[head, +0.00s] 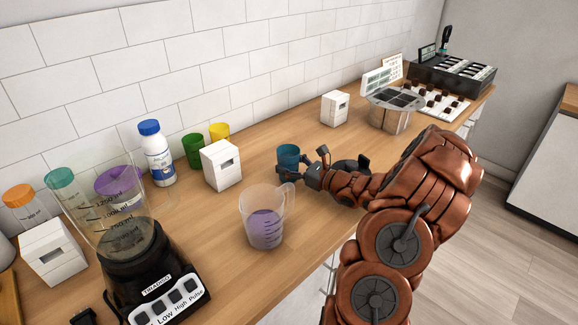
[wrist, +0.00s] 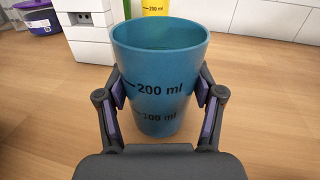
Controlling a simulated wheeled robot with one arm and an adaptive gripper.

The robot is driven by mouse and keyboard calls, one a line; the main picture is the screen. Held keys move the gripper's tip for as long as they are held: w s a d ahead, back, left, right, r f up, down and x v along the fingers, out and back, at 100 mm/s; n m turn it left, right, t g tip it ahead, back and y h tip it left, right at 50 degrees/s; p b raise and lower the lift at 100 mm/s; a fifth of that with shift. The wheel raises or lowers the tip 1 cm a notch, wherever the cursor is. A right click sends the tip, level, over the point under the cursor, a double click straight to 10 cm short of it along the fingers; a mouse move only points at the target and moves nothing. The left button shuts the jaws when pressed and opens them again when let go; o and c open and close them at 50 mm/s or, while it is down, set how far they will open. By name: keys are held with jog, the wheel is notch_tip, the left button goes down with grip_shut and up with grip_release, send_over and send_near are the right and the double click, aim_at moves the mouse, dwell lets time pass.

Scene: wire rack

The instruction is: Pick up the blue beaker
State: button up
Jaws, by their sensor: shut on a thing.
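The blue beaker (head: 288,157) is on or just above the wooden counter in the head view, in the middle of the picture. In the wrist view the blue beaker (wrist: 160,75) stands upright, with 200 ml and 100 ml marks facing me. My gripper (wrist: 160,100) is shut on it, one finger pad against each side. In the head view my gripper (head: 305,163) reaches it from the right. The beaker's base is partly hidden behind my gripper in the wrist view, so I cannot tell whether it touches the counter.
A clear jug with purple liquid (head: 265,218) stands close in front. White boxes (head: 222,165), green (head: 193,149) and yellow (head: 219,131) beakers, and a white bottle (head: 157,155) are to the left. A blender (head: 150,270) is at front left. The tiled wall runs behind.

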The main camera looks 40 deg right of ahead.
aim_at(289, 151)
jog(key=shift+r+b, duration=0.8)
jog(key=shift+r, duration=3.85)
